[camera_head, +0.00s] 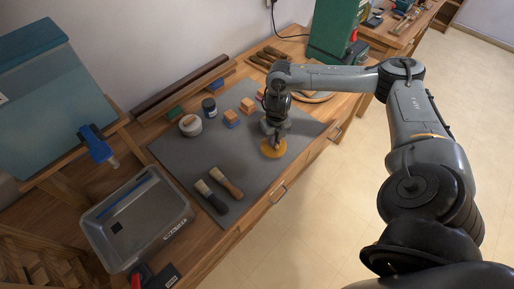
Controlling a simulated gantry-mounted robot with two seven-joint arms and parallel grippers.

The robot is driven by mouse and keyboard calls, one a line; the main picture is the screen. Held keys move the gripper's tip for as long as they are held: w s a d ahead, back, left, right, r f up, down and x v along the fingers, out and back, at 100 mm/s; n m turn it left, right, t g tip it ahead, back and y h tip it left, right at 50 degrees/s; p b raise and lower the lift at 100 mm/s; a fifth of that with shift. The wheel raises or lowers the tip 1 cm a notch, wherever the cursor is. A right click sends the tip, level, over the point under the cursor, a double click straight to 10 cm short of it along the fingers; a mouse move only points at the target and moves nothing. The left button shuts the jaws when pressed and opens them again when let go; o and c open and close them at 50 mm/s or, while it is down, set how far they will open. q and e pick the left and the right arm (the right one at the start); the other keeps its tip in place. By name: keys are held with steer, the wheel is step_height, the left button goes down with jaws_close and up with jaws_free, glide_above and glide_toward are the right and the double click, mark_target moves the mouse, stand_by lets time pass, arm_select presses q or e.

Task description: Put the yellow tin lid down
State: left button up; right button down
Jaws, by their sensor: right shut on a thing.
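The fingers hide part of the lid. I cannot tell whether the lid touches the mat or is held just above it. My left gripper is not in view.
Two brushes (227,183) lie left of the lid. Small blocks (231,118), a dark jar (209,107) and a white-topped tin (190,125) stand behind. The mat between brushes and lid is clear.

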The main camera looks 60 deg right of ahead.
steer(key=w+f, duration=0.1)
steer(key=w, duration=0.1)
steer(key=w+a+f, duration=0.1)
steer(key=w, duration=0.1)
steer(key=w+f, duration=0.2)
steer(key=shift+w+a, duration=0.15)
steer(key=shift+a, duration=0.1)
steer(key=shift+f+b, duration=0.35)
steer(key=shift+f, duration=1.6)
steer(key=shift+f, duration=0.15)
steer(key=c, duration=1.1)
jaws_free()
